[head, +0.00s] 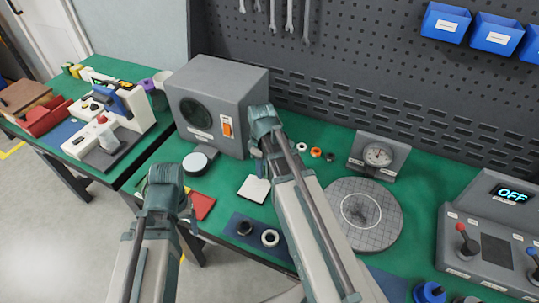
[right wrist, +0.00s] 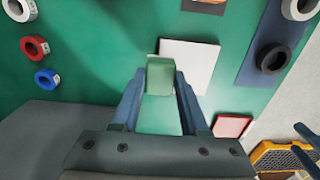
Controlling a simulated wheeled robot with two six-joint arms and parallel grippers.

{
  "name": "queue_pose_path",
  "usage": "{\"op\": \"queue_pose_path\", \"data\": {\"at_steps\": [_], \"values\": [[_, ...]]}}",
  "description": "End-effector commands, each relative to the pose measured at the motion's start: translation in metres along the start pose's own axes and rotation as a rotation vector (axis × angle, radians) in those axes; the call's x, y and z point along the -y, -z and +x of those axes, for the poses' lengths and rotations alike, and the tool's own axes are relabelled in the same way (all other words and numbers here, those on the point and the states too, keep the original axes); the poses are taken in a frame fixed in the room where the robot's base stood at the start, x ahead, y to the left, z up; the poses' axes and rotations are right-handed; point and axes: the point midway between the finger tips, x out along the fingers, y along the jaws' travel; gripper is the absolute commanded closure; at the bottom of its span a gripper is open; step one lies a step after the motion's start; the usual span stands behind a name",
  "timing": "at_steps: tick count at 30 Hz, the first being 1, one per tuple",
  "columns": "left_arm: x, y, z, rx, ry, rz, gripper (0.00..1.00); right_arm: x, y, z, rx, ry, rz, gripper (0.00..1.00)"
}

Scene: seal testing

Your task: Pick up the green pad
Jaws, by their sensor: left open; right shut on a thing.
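The green pad (right wrist: 160,78) shows in the right wrist view, between the two fingers of my right gripper (right wrist: 161,88). The gripper is shut on it, above the green bench top. In the head view my right gripper (head: 264,128) is in front of the grey box machine, and I cannot make out the pad there. My left gripper (head: 165,183) is open at the bench's front edge, left of the red pad (head: 201,206); its fingertips are hard to see.
A white square (head: 254,188) lies below my right gripper and also shows in the right wrist view (right wrist: 193,62). The grey machine (head: 218,103) stands behind. A dark mat with a black ring (head: 245,228) is in front. A round gridded plate (head: 378,195) and gauge (head: 378,156) are right.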

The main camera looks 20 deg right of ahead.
Motion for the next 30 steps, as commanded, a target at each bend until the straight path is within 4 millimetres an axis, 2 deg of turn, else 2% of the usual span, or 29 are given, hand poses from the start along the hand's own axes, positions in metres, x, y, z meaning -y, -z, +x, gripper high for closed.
{"op": "queue_pose_path", "data": {"at_steps": [1, 3, 7, 12, 17, 26, 27, 30], "values": [[0.000, 0.000, -0.003, 0.000, 0.000, 0.000, 0.26, 0.018, -0.004, -0.003, 0.000, 0.000, -0.003, 1.00], [0.000, 0.000, -0.004, 0.000, 0.000, 0.000, 0.26, 0.034, -0.004, -0.004, 0.000, 0.000, -0.003, 1.00], [0.001, 0.000, -0.006, 0.000, 0.000, 0.000, 0.26, 0.057, -0.005, -0.006, 0.000, 0.000, -0.002, 1.00], [0.001, 0.000, -0.007, 0.000, 0.000, 0.000, 0.26, 0.075, -0.005, -0.007, 0.000, 0.000, -0.001, 1.00], [0.001, 0.000, -0.008, 0.000, 0.000, 0.000, 0.26, 0.082, -0.005, -0.008, 0.000, 0.000, 0.000, 1.00], [0.001, 0.000, -0.008, 0.000, 0.000, 0.000, 0.26, 0.082, -0.004, -0.008, 0.000, 0.000, 0.001, 1.00], [0.001, 0.000, -0.008, 0.000, 0.000, 0.000, 0.26, 0.082, -0.004, -0.008, 0.000, 0.000, 0.001, 0.63], [0.001, 0.000, -0.008, 0.000, 0.000, 0.000, 0.26, 0.082, -0.004, -0.008, 0.000, 0.000, 0.001, 0.81]]}}
